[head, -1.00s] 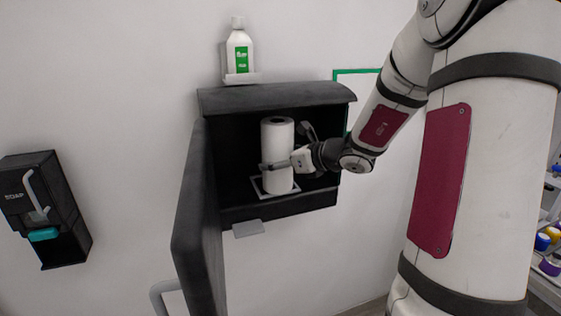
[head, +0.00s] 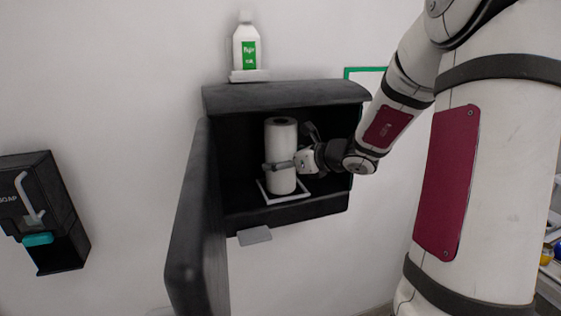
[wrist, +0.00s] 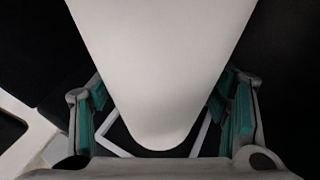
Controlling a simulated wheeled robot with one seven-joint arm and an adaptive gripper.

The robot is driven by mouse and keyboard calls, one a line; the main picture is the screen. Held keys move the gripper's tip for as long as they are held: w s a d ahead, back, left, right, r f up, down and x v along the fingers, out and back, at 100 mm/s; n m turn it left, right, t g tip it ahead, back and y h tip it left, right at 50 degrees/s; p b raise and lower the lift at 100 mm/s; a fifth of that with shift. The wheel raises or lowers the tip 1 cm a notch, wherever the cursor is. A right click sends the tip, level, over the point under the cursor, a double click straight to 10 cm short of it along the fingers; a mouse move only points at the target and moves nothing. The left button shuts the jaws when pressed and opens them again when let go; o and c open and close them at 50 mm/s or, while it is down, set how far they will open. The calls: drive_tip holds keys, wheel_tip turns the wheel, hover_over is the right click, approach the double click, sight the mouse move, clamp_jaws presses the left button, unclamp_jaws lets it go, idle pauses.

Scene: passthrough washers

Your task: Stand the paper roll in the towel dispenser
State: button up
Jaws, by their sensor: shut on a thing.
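The white paper roll (head: 282,140) stands upright inside the black towel dispenser (head: 285,97), within or just above a white square outline (head: 292,200) on its floor. I cannot tell whether the roll's base touches the floor. My gripper (head: 281,166) is shut on the roll at about mid-height, reaching in from the right. In the wrist view the roll (wrist: 160,60) fills the middle between the green-padded fingers, with parts of the white outline (wrist: 112,132) visible behind it. The dispenser's door (head: 195,230) hangs open on the left.
A white bottle with a green label (head: 246,45) stands on a small ledge above the dispenser. A black soap dispenser (head: 40,210) is on the wall at left. A grey tab (head: 255,235) sticks out below the dispenser. A green-framed sign (head: 358,73) is partly hidden behind my arm.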

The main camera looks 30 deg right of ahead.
idle(0.3)
drive_tip(key=o, duration=1.5)
drive_tip(key=shift+s, duration=0.1)
drive_tip(key=v, duration=1.2)
